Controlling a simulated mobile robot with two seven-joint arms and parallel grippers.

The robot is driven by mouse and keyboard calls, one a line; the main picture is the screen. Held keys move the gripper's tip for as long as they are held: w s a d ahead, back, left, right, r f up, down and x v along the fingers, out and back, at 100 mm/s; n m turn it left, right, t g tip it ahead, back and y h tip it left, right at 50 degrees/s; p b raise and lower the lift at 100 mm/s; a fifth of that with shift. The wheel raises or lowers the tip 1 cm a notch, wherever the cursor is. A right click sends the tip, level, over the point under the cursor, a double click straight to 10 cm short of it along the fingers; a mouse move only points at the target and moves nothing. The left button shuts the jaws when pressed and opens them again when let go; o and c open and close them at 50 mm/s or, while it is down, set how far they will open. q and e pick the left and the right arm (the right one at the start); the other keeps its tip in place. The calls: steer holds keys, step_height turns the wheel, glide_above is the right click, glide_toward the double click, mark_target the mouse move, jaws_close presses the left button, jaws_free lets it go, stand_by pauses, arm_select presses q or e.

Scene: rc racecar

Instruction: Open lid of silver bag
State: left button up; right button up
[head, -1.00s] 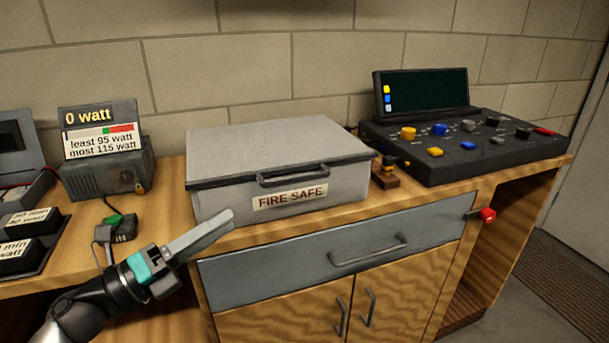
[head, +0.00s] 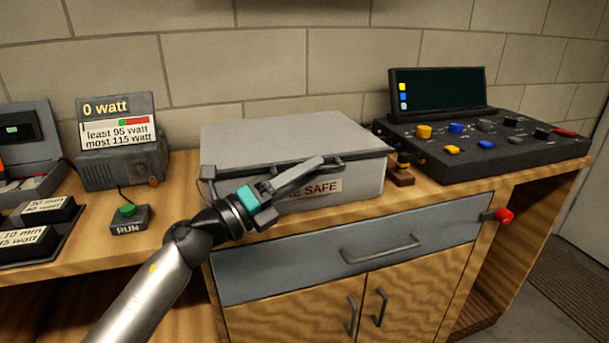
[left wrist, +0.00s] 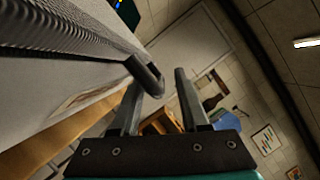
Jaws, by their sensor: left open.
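The silver bag (head: 280,140) is a grey box marked FIRE SAFE standing on the wooden bench, its lid (head: 255,132) closed flat. The dark lid handle is at the front edge and partly hidden by my left gripper (head: 318,166). That gripper is open in front of the bag, covering part of the label. In the left wrist view, the bag's front (left wrist: 50,90) fills the left side. The end of the dark handle (left wrist: 147,76) shows close to and between the fingertips (left wrist: 158,84); whether they touch it I cannot tell. My right gripper is out of sight.
A wattmeter (head: 120,150) and a box with a green RUN button (head: 128,212) stand left of the bag. A black control console (head: 490,150) is on the right. A blue-grey drawer (head: 300,268) is below; a red knob (head: 504,217) sticks out at right.

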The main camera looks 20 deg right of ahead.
arm_select(q)
jaws_close()
stand_by(0.3)
stand_by(1.1)
